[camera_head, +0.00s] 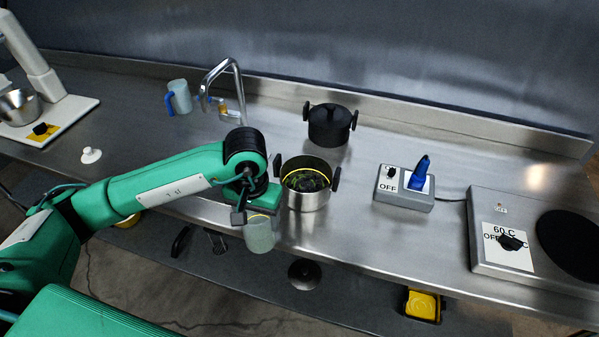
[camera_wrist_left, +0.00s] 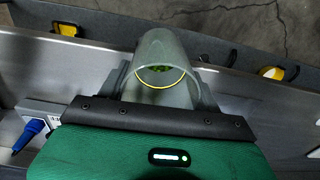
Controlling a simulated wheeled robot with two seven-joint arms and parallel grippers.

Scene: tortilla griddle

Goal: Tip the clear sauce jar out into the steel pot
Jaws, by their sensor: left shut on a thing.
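My left gripper (camera_head: 240,214) is shut on the clear sauce jar (camera_head: 259,235), a translucent cup held at the counter's front edge. In the left wrist view the jar (camera_wrist_left: 165,68) sits between the gripper's two fingers (camera_wrist_left: 164,88); its rim shows a yellow line and some green lies inside. The steel pot (camera_head: 309,200) stands on the counter just right of the gripper, with black handles, a yellow line near its rim and dark green contents. The jar is apart from the pot's opening, to its front left. My right gripper is not in view.
A black lidded pot (camera_head: 329,125) stands behind the steel pot. A grey switch box (camera_head: 404,188) and a hot plate (camera_head: 548,240) are at the right. A faucet (camera_head: 226,85) and a blue-handled jug (camera_head: 179,97) are at the back left. Counter between them is bare.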

